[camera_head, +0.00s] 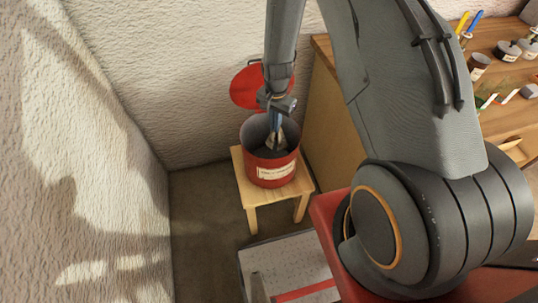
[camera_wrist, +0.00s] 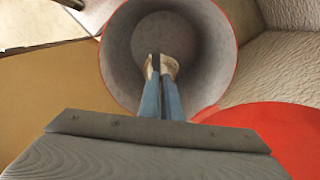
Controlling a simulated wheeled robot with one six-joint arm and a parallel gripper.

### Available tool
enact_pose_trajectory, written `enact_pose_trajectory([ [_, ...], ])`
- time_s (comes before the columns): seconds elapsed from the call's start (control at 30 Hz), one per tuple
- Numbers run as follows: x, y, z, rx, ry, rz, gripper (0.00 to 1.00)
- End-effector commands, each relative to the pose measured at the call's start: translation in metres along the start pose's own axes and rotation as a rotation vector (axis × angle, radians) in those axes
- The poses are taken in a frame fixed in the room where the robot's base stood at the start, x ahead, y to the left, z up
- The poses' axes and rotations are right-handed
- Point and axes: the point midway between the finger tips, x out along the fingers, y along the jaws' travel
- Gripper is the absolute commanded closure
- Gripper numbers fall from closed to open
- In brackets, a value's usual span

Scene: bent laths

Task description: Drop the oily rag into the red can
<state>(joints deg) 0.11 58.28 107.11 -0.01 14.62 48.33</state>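The red can (camera_head: 272,172) stands upright and open on a small wooden stool, with a pale label on its front. In the wrist view its grey inner wall (camera_wrist: 205,75) and round bottom fill the upper middle. My gripper (camera_head: 276,134) points down into the can's mouth, its blue fingers close together. A small pale beige bundle, which looks like the oily rag (camera_wrist: 170,66), is between and around the fingertips (camera_wrist: 161,66). It also shows in the head view (camera_head: 278,142), inside the rim. The fingers hide part of it.
The red round lid (camera_head: 245,88) stands tilted up behind the can. The wooden stool (camera_head: 254,196) stands between the rough pale wall (camera_head: 90,110) and a wooden bench side (camera_head: 330,120). Jars and tools lie on the bench at right. Bare floor (camera_head: 200,215) lies left of the stool.

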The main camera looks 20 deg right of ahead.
Motion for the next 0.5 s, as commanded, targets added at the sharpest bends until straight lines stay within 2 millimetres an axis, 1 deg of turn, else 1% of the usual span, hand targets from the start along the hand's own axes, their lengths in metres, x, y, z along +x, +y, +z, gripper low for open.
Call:
enact_pose_trajectory([
  [0.03, 0.009, 0.0, 0.0, 0.0, 0.0, 0.0, 1.0],
  [0.2, 0.025, 0.0, 0.0, 0.0, -0.001, 0.001, 1.0],
  [0.3, 0.029, 0.0, 0.0, 0.0, 0.0, 0.0, 1.0],
  [0.5, 0.029, 0.0, 0.0, 0.0, 0.0, 0.0, 1.0],
])
